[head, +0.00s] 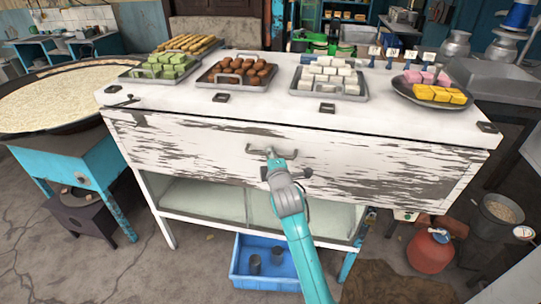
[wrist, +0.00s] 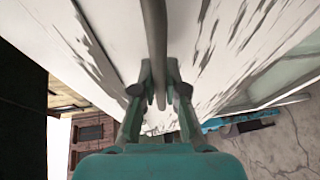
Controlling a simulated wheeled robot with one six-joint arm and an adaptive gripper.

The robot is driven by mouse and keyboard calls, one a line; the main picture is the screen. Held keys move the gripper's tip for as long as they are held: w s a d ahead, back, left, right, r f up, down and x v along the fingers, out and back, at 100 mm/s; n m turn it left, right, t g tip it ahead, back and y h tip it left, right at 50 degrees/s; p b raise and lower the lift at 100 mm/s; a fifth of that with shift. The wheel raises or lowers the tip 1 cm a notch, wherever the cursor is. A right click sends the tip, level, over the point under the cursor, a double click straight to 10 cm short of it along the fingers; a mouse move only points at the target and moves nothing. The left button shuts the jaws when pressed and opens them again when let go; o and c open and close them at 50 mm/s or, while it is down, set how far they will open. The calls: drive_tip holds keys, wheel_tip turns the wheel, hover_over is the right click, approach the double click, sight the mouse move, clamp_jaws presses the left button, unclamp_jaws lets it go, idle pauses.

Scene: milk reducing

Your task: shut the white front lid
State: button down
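The white front lid (head: 210,148) is a wide panel with peeling paint on the front of the white cabinet. It spans the front below the countertop, above the glass-fronted lower part. A thin dark seam shows along its top edge; I cannot tell how far it stands open. Its metal handle (head: 300,172) is near the middle. The lid's white surface (wrist: 215,35) lies behind.
Trays of sweets, such as the brown ones (head: 238,72), stand on the countertop (head: 170,98). A wide pan (head: 50,98) on a blue stand is at left. A blue crate (head: 265,262) lies below the cabinet. A red gas cylinder (head: 430,252) stands at right.

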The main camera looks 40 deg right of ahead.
drive_tip(key=shift+w+d+r, duration=0.3)
drive_tip(key=shift+w+d, duration=0.25)
drive_tip(key=shift+d, duration=0.15)
drive_tip(key=c, duration=1.2)
unclamp_jaws()
drive_tip(key=shift+d, duration=0.1)
drive_tip(key=v, duration=1.2)
drive_tip(key=shift+w, duration=0.1)
